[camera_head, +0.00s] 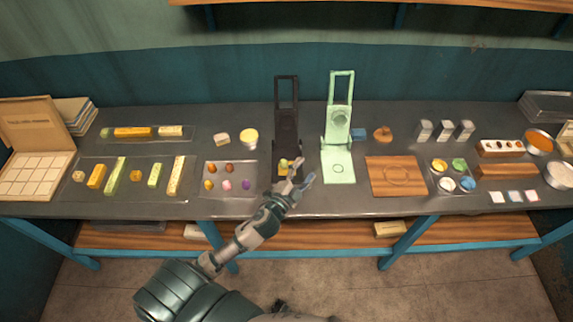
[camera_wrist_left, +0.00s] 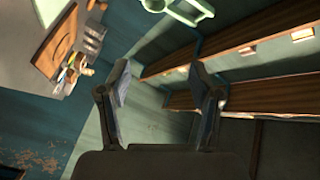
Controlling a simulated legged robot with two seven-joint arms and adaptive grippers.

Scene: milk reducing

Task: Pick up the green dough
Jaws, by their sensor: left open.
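A small yellow-green lump (camera_head: 283,163), which looks like the green dough, sits on the lower plate of the black press (camera_head: 286,130) in the head view. My left gripper (camera_head: 302,182) is over the front of this press, just in front and to the right of the lump. Its fingers are apart and hold nothing. In the left wrist view the two fingers (camera_wrist_left: 161,95) are also spread with nothing between them. I cannot make out the lump in the wrist view. My right gripper is not in view.
A pale green press (camera_head: 338,135) stands open right of the black one. A clear tray (camera_head: 209,194) with several coloured lumps lies to the left. A wooden board (camera_head: 378,190) and a tray of small cups, one green (camera_head: 459,164), are to the right.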

